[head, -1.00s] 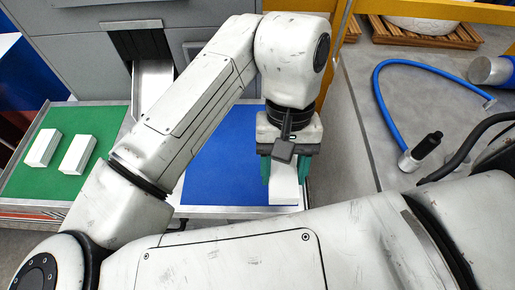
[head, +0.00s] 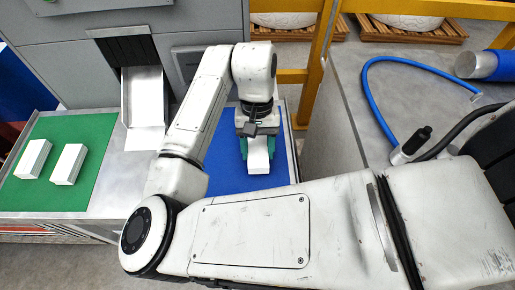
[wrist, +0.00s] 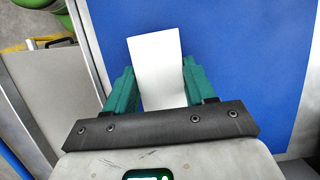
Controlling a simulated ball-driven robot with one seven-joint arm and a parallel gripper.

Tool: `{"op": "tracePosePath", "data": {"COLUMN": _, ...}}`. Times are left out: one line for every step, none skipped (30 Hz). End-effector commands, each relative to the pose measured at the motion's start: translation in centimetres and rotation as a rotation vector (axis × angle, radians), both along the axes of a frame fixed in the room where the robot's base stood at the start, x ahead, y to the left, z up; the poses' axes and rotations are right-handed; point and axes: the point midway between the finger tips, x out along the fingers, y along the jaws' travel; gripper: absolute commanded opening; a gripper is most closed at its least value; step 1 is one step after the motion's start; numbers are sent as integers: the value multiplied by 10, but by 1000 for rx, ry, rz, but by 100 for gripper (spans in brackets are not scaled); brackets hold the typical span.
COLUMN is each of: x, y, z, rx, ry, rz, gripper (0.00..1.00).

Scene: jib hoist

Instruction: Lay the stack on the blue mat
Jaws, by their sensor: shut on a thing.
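My gripper (head: 257,150) is shut on a white block-like stack (head: 259,164), with one green finger on each side of it. In the wrist view the stack (wrist: 157,62) lies between the fingers (wrist: 160,85), its far end sticking out past them. The stack is over the right part of the blue mat (head: 222,165). The blue mat (wrist: 240,55) fills most of the wrist view. I cannot tell whether the stack touches it. My arm hides part of the mat.
A green mat (head: 75,185) on the left holds two white blocks (head: 32,158) (head: 68,164). A metal chute (head: 143,95) stands between the mats. A grey bench (head: 345,120) with a blue hose (head: 372,95) is to the right, beside a yellow frame (head: 318,70).

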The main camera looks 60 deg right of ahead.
Motion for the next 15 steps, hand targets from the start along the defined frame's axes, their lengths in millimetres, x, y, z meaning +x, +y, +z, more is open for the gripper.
{"op": "tracePosePath", "data": {"x": 0, "y": 0, "z": -4, "rx": 0, "ry": 1, "rz": 1, "gripper": 23}}
{"op": "tracePosePath", "data": {"x": 0, "y": 1, "z": -6, "rx": 1, "ry": 1, "rz": 0, "gripper": 23}}
{"op": "tracePosePath", "data": {"x": 0, "y": 1, "z": -8, "rx": 1, "ry": 0, "rz": 0, "gripper": 23}}
{"op": "tracePosePath", "data": {"x": 0, "y": 1, "z": -8, "rx": 2, "ry": -1, "rz": -2, "gripper": 23}}
{"op": "tracePosePath", "data": {"x": 0, "y": 1, "z": -9, "rx": 1, "ry": -1, "rz": -2, "gripper": 23}}
{"op": "tracePosePath", "data": {"x": 0, "y": 1, "z": -9, "rx": 1, "ry": -1, "rz": -2, "gripper": 23}}
{"op": "tracePosePath", "data": {"x": 0, "y": 1, "z": -9, "rx": 1, "ry": -1, "rz": -2, "gripper": 23}}
{"op": "tracePosePath", "data": {"x": 0, "y": 1, "z": -9, "rx": 1, "ry": -1, "rz": -2, "gripper": 23}}
{"op": "tracePosePath", "data": {"x": 0, "y": 1, "z": -9, "rx": 1, "ry": -1, "rz": -2, "gripper": 23}}
{"op": "tracePosePath", "data": {"x": 0, "y": 1, "z": -9, "rx": 1, "ry": -1, "rz": -2, "gripper": 23}}
{"op": "tracePosePath", "data": {"x": 0, "y": 1, "z": -9, "rx": 1, "ry": -1, "rz": -2, "gripper": 23}}
{"op": "tracePosePath", "data": {"x": 0, "y": 1, "z": -10, "rx": 1, "ry": -2, "rz": -1, "gripper": 23}}
{"op": "tracePosePath", "data": {"x": 0, "y": 1, "z": -10, "rx": 1, "ry": -1, "rz": 0, "gripper": 23}}
{"op": "tracePosePath", "data": {"x": 0, "y": 1, "z": -11, "rx": 1, "ry": -1, "rz": 0, "gripper": 23}}
{"op": "tracePosePath", "data": {"x": 0, "y": 1, "z": -11, "rx": 1, "ry": -2, "rz": -1, "gripper": 56}}
